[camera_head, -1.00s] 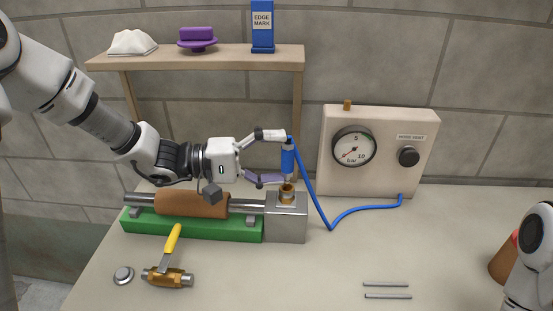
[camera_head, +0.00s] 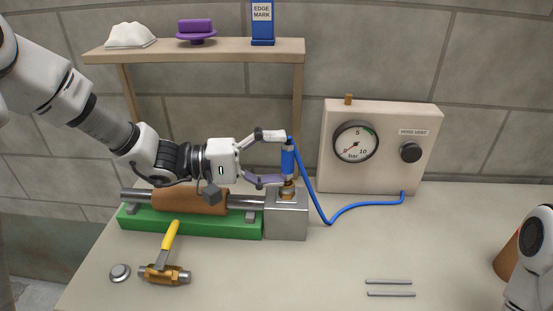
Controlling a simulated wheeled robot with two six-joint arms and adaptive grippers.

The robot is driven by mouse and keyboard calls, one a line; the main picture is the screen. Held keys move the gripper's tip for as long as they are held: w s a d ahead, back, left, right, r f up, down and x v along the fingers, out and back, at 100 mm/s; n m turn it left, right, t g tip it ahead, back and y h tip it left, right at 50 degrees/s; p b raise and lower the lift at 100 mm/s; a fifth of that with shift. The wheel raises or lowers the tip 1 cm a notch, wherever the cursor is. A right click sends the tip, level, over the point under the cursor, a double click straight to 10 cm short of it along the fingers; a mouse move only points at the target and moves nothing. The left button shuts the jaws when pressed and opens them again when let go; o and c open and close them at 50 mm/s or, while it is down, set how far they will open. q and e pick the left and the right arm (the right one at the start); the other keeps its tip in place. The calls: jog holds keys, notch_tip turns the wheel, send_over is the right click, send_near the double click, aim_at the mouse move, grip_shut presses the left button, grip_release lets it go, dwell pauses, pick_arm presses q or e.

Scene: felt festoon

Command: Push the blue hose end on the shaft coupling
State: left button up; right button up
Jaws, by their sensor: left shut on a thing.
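The blue hose end (camera_head: 288,161) is upright between the fingers of my left gripper (camera_head: 277,159), which is shut on it. Its lower tip is at the brass shaft coupling (camera_head: 287,193) on top of the grey metal block (camera_head: 287,220). The tip seems to touch the coupling or sit just above it; I cannot tell how deep it goes. The blue hose (camera_head: 335,216) runs from the hose end down to the bench and up to the gauge box. My right arm shows only in part at the right edge, and its gripper is out of frame.
The beige gauge box (camera_head: 380,178) stands behind right. A green base (camera_head: 190,224) carries a shaft with a brown roll (camera_head: 190,201). A wooden shelf (camera_head: 225,50) is above.

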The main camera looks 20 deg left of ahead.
pick_arm(q)
jog(key=shift+f+b, duration=0.4)
jog(key=o, duration=0.9)
jog(key=shift+a+r, duration=0.1)
jog(key=shift+v, duration=3.65)
jog(key=shift+a, duration=0.1)
